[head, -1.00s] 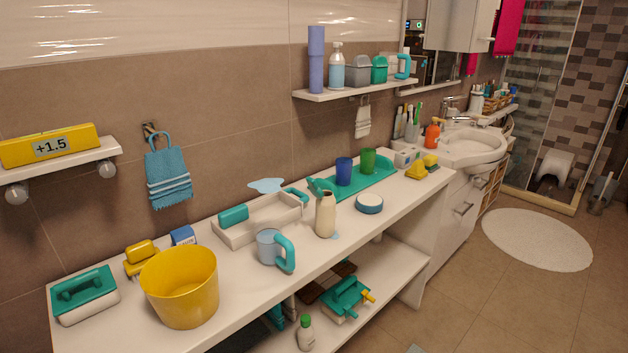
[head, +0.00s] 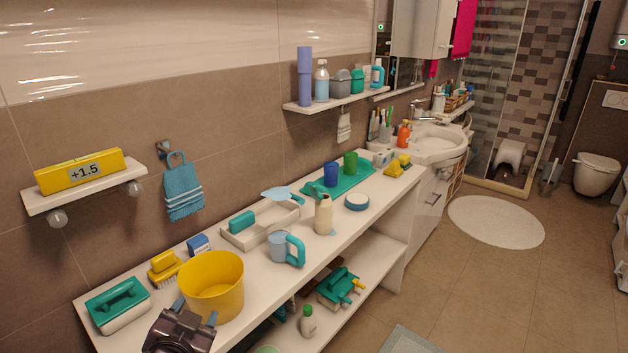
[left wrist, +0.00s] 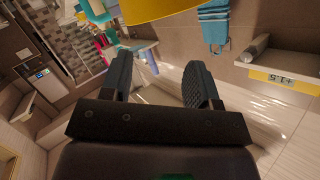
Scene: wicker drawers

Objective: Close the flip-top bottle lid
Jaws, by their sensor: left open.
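A cream bottle (head: 324,215) stands upright on the white counter, right of a clear mug with a teal handle (head: 285,248). Its top is small in the head view, and I cannot make out clearly how its lid sits. Teal parts lie behind its neck. My left gripper (head: 195,311) is at the bottom of the head view, in front of the yellow bucket (head: 228,275) and well left of the bottle. Its fingers are apart and empty in the left wrist view (left wrist: 156,60). My right gripper is not in view.
The yellow bucket also shows in the left wrist view (left wrist: 165,8). A teal-handled brush (head: 118,302) is at the counter's left end. A white caddy (head: 255,235) and teal tray (head: 352,178) stand farther back. A green-capped bottle (head: 307,322) is on the lower shelf.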

